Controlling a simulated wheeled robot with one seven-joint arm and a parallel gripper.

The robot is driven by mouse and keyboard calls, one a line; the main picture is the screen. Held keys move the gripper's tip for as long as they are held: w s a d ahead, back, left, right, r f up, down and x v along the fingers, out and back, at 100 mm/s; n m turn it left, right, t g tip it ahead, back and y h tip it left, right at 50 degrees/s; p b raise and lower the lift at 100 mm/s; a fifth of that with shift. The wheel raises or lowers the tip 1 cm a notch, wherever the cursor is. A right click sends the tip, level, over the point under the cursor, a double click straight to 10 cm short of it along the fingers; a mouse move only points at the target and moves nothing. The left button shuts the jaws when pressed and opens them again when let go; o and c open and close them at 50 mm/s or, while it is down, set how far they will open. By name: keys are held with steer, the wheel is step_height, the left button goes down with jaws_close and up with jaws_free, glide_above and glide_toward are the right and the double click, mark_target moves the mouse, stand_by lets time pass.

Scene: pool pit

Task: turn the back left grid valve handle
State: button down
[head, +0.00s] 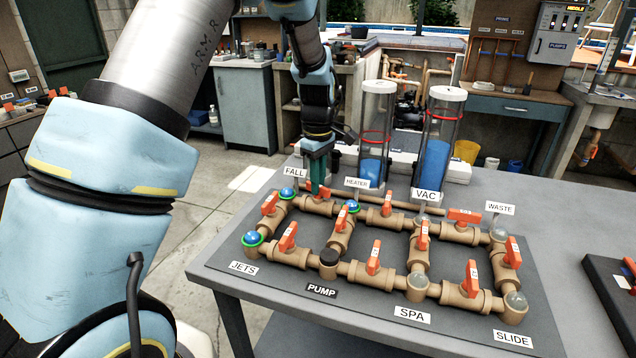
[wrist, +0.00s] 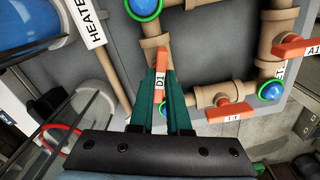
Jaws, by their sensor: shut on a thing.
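The back left valve handle, an orange lever (head: 325,192), is on the tan pipe between the FALL and HEATER junctions. In the wrist view the same handle (wrist: 159,86) bears a white label reading D1. My gripper (head: 317,178) reaches down over it from behind. In the wrist view my gripper's green fingers (wrist: 161,98) are shut on the handle, one on each side. The fingers hide much of the lever, so its exact angle is hard to tell in the head view.
Other orange handles stand close by, including one on the left pipe (head: 269,204) and one on the back pipe (head: 387,204). The HEATER sign (head: 357,183) and a clear cylinder with blue liquid (head: 374,140) stand just right of my gripper.

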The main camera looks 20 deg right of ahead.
steer(key=m, duration=0.3)
steer(key=shift+m, duration=0.3)
steer(key=m, duration=0.3)
steer(key=shift+m, duration=0.3)
steer(key=m, duration=0.6)
steer(key=shift+m+b, duration=0.3)
steer(key=shift+m, duration=0.1)
steer(key=c, duration=0.9)
jaws_free()
step_height(320, 180, up, 11)
steer(key=shift+f+b, duration=0.1)
steer(key=shift+b, duration=1.05)
